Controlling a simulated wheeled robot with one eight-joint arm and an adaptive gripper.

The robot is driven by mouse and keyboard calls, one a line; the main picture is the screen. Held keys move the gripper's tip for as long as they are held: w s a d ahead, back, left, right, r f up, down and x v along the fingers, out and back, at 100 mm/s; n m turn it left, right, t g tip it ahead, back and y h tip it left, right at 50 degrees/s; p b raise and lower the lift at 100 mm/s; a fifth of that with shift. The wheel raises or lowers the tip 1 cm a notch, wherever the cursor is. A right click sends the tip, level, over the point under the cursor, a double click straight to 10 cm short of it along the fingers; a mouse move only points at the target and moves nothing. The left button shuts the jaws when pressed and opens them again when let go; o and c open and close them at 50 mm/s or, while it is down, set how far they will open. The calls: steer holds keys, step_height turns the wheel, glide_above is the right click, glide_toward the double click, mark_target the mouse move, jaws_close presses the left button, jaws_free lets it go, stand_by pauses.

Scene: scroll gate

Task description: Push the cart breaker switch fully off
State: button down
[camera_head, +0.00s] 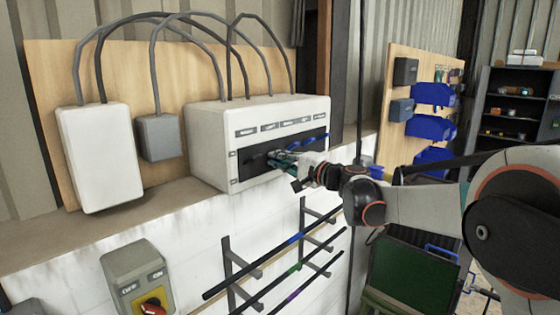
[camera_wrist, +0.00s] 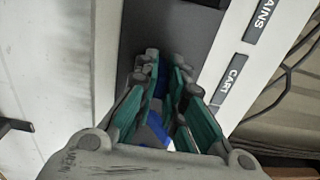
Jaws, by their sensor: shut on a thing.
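The breaker box (camera_head: 210,150) is a white metal box with a dark recessed front and a row of labels above it. In the wrist view, the CART label (camera_wrist: 233,82) is beside my gripper (camera_wrist: 165,68). My gripper (camera_head: 272,160) reaches into the recess from the right in the head view. Its teal-padded fingers are closed on the blue cart breaker switch (camera_wrist: 156,126), seen only in part between them. The fingers hide most of the switch, so its exact position cannot be told. Other blue levers (camera_head: 294,143) show to the right of my fingers.
The box stands on a ledge (camera_head: 150,215) against a wooden backboard, with grey cables (camera_head: 215,60) arching above. Below are a rack of coloured rods (camera_head: 290,265) and a grey switch box with a red knob (camera_head: 150,305). A pegboard with blue bins (camera_head: 430,127) stands right.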

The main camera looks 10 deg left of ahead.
steer(key=shift+f+y+b, duration=0.4)
steer(key=shift+f+b, duration=0.1)
steer(key=shift+b, duration=0.55)
steer(key=shift+f+t+y+b, duration=0.15)
steer(key=shift+t+y+b, duration=0.5)
steer(key=shift+b, duration=0.6)
steer(key=c, duration=1.7)
jaws_free()
steer(key=v, duration=1.2)
steer(key=shift+a, duration=0.1)
